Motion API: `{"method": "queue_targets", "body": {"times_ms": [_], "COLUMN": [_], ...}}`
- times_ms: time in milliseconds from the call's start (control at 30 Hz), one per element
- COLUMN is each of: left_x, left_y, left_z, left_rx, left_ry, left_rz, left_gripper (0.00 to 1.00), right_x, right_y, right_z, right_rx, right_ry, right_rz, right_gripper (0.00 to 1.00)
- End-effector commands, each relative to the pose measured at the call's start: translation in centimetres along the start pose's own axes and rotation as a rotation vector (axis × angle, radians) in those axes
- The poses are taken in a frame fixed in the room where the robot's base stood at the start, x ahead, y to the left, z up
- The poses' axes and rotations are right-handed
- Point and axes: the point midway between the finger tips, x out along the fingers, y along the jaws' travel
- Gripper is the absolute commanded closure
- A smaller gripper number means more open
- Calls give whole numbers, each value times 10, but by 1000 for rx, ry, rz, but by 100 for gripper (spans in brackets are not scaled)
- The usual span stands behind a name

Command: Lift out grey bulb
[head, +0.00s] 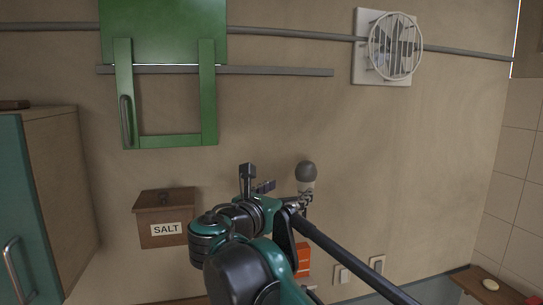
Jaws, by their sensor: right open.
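The grey bulb (306,171) is a dark grey round head above a paler neck, in front of the beige wall right of the picture's middle. Its lower end is partly hidden behind my arm, so I cannot tell how it is seated. My right gripper (257,180) is just left of the bulb, with its dark fingers spread apart and nothing visible between them. A gap shows between the fingers and the bulb in the picture; the depth between them is unclear. My left gripper is not in view.
A wooden salt box (163,205) hangs left of the gripper. A green folding frame (165,70) and a white fan (396,46) are higher up. An orange item (302,260) is partly behind my arm. A teal cabinet (20,220) stands at left. Wall right of the bulb is clear.

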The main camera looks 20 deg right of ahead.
Motion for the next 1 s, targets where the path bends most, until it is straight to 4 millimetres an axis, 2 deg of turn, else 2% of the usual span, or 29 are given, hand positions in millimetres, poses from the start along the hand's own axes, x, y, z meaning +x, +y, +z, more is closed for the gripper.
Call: {"method": "queue_targets", "body": {"times_ms": [33,100,367,500,600,700,933,1000], "left_x": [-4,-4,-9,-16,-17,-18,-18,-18], "left_y": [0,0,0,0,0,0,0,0], "left_z": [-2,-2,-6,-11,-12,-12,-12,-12], "left_rx": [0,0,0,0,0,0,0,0], "left_ry": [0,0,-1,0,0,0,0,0], "left_rz": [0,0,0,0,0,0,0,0], "left_gripper": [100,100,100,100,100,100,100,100], "right_x": [0,5,35,57,70,76,77,77], "right_y": [2,4,2,0,0,1,1,1], "right_z": [10,14,17,26,25,24,23,23], "right_rx": [-22,-39,-39,-38,-37,-37,-37,-36], "right_ry": [-14,-25,-25,-25,-24,-24,-24,-24], "right_rz": [0,-1,-2,-3,-1,0,2,2], "right_gripper": [28,28,28,28,28,28,28,46]}}
